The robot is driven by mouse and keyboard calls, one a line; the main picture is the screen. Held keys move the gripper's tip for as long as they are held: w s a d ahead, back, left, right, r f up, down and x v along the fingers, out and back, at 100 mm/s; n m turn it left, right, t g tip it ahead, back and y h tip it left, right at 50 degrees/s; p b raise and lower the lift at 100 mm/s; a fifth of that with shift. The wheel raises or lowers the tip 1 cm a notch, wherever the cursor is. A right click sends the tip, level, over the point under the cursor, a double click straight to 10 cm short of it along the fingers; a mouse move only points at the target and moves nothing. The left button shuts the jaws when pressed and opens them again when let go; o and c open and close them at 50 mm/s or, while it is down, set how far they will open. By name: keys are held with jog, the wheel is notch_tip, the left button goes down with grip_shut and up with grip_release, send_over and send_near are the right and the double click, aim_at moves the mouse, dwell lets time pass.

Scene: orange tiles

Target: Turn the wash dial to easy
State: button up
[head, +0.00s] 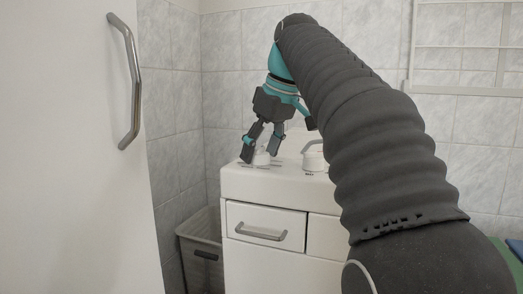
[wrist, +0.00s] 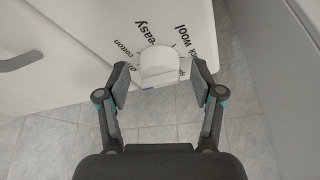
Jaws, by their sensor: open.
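The white wash dial (wrist: 158,68) sits on the white machine top in the wrist view, with labels around it. The word "easy" (wrist: 138,32) is printed to its upper left, "cotton" is left of that, and "wool" is to the upper right. A small blue mark shows at the dial's lower edge. Which label the dial points to I cannot tell. My gripper (wrist: 160,78) is open, with one finger on each side of the dial and a visible gap at each. In the head view my gripper (head: 260,151) points down over the dial (head: 262,159), which it partly hides.
The white machine (head: 262,186) has a drawer with a grey handle (head: 261,232). A second white knob (head: 315,158) stands to the right on its top. A grey bin (head: 201,245) is at its left. A white door (head: 70,150) with a metal handle fills the left side.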

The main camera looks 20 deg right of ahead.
jog(key=c, duration=1.1)
jog(key=shift+c, duration=0.2)
jog(key=shift+m+p, duration=0.3)
jog(key=m+h+p, duration=0.1)
jog(key=m, duration=0.1)
jog(key=m+p, duration=0.2)
jog(key=shift+s+a+r+m+t+h, duration=0.1)
jog(key=shift+a+r+m+t+h, duration=0.05)
jog(key=shift+m+t+h, duration=0.2)
jog(key=m+h+p, duration=0.2)
jog(key=m+p, duration=0.1)
jog(key=m, duration=0.1)
jog(key=shift+a+m, duration=0.1)
jog(key=shift+m, duration=0.15)
jog(key=m+h+p, duration=0.1)
jog(key=m, duration=0.1)
jog(key=m+g+p, duration=0.1)
jog(key=m+p, duration=0.1)
jog(key=m, duration=0.1)
jog(key=shift+g+h+p, duration=0.25)
jog(key=shift+h+p, duration=0.05)
jog(key=shift+h, duration=0.05)
jog(key=m, duration=0.2)
jog(key=m+g+p, duration=0.1)
jog(key=m, duration=0.1)
jog(key=shift+w+a+f+m+h, duration=0.1)
jog(key=shift+w+f+m+h, duration=0.1)
jog(key=shift+m+h, duration=0.15)
jog(key=shift+m, duration=0.25)
